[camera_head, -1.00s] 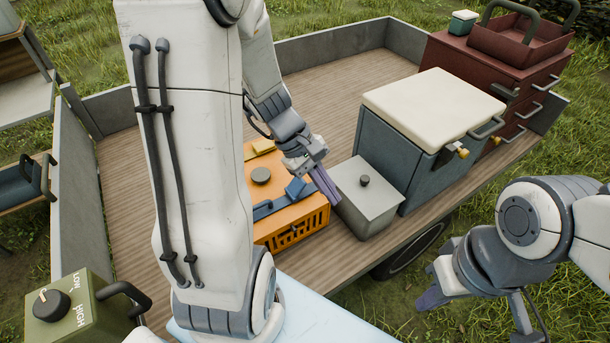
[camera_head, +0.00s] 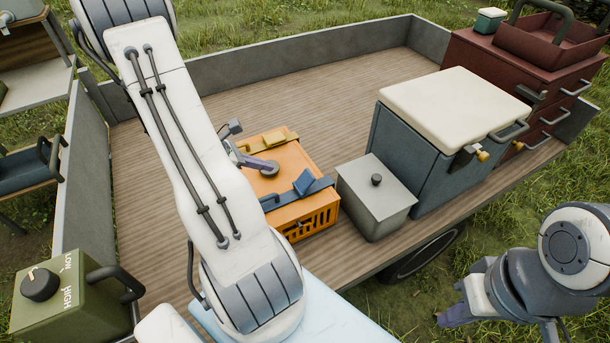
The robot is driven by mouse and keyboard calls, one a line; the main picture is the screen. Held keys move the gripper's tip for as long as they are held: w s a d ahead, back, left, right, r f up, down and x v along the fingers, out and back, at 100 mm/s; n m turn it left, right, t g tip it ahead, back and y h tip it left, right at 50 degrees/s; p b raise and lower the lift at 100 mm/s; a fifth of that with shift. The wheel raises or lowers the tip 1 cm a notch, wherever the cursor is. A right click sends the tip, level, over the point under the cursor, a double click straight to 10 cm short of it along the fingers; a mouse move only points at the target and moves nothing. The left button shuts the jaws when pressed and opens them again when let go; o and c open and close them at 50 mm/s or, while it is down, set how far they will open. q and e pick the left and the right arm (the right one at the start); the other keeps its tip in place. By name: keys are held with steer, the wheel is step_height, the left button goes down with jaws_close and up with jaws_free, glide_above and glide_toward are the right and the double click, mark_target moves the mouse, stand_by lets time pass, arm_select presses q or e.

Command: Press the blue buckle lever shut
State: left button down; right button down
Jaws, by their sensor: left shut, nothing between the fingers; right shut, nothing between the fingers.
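An orange crate (camera_head: 325,217) with a lid stands on the wooden truck bed. A blue strap (camera_head: 269,204) crosses its near side, and the blue buckle lever (camera_head: 304,182) sticks up from it at a tilt. A yellow buckle (camera_head: 274,139) is at the lid's far side. My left arm hides the crate's left part. My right gripper (camera_head: 445,318) is shut and empty at the lower right, outside the truck bed.
A grey lidded box (camera_head: 378,210) stands close to the right of the crate. A blue-grey cooler (camera_head: 410,160) with a cream lid and a dark red drawer chest (camera_head: 500,70) are further right. The bed behind the crate is clear. A green box with a dial (camera_head: 70,300) is lower left.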

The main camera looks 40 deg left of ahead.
mark_target(308, 176)
arm_select(q)
steer(key=p+x, duration=0.1)
steer(key=x, duration=1.3)
arm_select(e)
steer(key=shift+a+r, duration=0.15)
steer(key=shift+r, duration=0.55)
